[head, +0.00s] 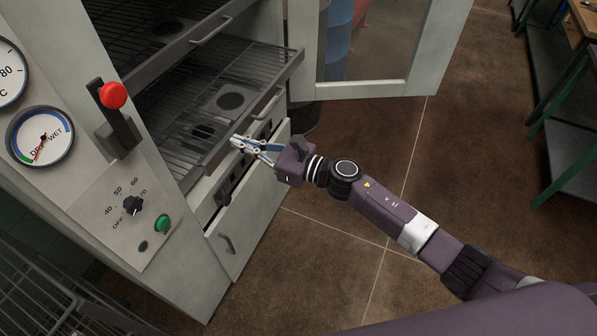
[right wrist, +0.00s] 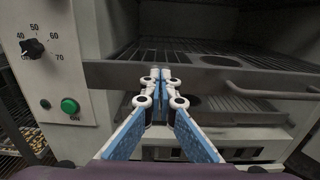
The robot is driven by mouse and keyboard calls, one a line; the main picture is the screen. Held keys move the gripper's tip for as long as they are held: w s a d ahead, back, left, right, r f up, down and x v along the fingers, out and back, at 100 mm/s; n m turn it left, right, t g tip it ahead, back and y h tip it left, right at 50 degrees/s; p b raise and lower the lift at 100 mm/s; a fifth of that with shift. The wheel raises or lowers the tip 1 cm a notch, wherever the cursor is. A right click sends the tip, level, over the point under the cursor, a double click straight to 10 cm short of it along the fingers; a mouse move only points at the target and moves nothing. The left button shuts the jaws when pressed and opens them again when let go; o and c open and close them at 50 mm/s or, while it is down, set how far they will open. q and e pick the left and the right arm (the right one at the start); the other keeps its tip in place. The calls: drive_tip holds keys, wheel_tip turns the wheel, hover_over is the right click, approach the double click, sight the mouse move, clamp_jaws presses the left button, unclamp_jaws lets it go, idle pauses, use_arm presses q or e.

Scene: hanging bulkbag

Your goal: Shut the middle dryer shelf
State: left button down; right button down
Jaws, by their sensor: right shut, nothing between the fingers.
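The dryer's wire shelf (head: 262,68) is pulled out past the cabinet front. Its dark front bar and handle (head: 266,104) face my right arm. Another shelf (head: 165,62) lies above it, with its own handle (head: 212,31); which of these counts as the middle one I judge to be the lower, pulled-out one. My right gripper (head: 236,142) is shut and empty at the front of this shelf, left of the handle. In the right wrist view the fingertips (right wrist: 160,73) are at the shelf's front bar (right wrist: 112,74); contact is not certain. My left gripper is not in view.
The dryer door (head: 365,88) stands open at the back right. A control panel with a dial (head: 132,205), a green button (head: 162,224) and a red-knobbed lever (head: 113,96) is at left. A lower drawer (head: 256,222) sits below.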

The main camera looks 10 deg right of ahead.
sight(193, 124)
drive_tip(key=b+x, duration=0.3)
drive_tip(key=x, duration=0.4)
drive_tip(key=b+x, duration=0.3)
drive_tip(key=x, duration=0.4)
drive_tip(key=shift+f+b, duration=0.2)
drive_tip(key=shift+b, duration=0.2)
drive_tip(key=shift+w+a, duration=0.2)
drive_tip(key=shift+a, duration=0.1)
drive_tip(key=shift+r, duration=0.35)
drive_tip(key=shift+r, duration=0.1)
drive_tip(key=shift+w+d, duration=0.1)
